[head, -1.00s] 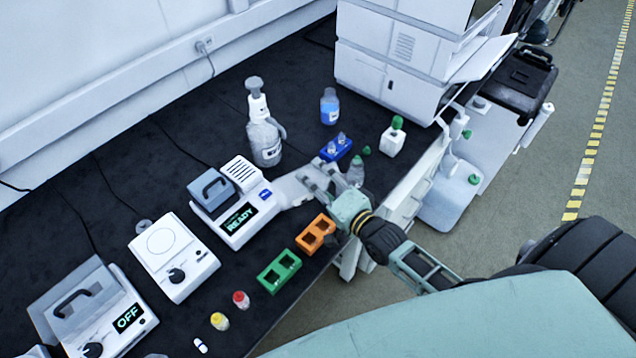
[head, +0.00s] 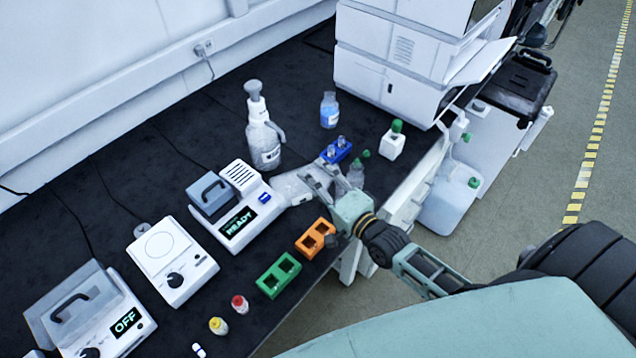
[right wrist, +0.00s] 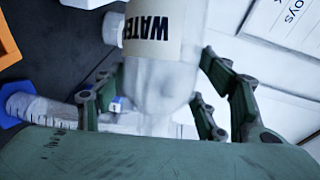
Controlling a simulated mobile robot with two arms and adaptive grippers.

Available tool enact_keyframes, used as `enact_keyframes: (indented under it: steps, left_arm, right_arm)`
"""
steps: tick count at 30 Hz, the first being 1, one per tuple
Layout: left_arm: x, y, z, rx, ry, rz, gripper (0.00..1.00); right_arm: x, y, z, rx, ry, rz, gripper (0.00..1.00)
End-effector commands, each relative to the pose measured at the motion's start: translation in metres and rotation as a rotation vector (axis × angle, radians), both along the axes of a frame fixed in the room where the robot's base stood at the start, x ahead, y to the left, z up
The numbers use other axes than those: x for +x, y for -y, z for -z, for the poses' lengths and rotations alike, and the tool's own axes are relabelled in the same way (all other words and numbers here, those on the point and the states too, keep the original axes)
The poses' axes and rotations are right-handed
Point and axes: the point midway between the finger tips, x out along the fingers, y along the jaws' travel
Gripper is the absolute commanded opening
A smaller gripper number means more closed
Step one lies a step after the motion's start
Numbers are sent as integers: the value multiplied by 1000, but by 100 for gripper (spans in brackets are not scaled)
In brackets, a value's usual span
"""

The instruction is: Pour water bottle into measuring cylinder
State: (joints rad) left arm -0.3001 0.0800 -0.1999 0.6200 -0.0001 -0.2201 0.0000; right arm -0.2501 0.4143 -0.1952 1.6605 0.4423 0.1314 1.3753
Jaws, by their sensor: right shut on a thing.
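My right gripper (head: 322,184) is shut on the water bottle (head: 294,188), a pale bottle tilted well over, beside the READY device. In the right wrist view the bottle (right wrist: 160,85) sits between the fingers of the gripper (right wrist: 170,105), with "WATER" on its white label; its mouth is not clear. A measuring cylinder (right wrist: 42,108) with printed marks and a blue end shows at the left of the right wrist view. My left gripper is not in view.
The READY device (head: 238,232), an orange rack (head: 315,237) and a green rack (head: 278,275) stand close by. Bare black bench (head: 110,190) lies at left.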

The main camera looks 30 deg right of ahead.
Motion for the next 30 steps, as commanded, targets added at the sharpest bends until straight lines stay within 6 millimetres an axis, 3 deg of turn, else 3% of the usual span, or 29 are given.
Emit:
enact_keyframes:
  steps: [17, 30]
  left_arm:
    - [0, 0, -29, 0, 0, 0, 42]
    - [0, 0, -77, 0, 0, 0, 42]
  right_arm:
    - [2, -1, 3, -231, -23, 1, 10]
    - [2, -2, -18, -453, -53, 4, 10]
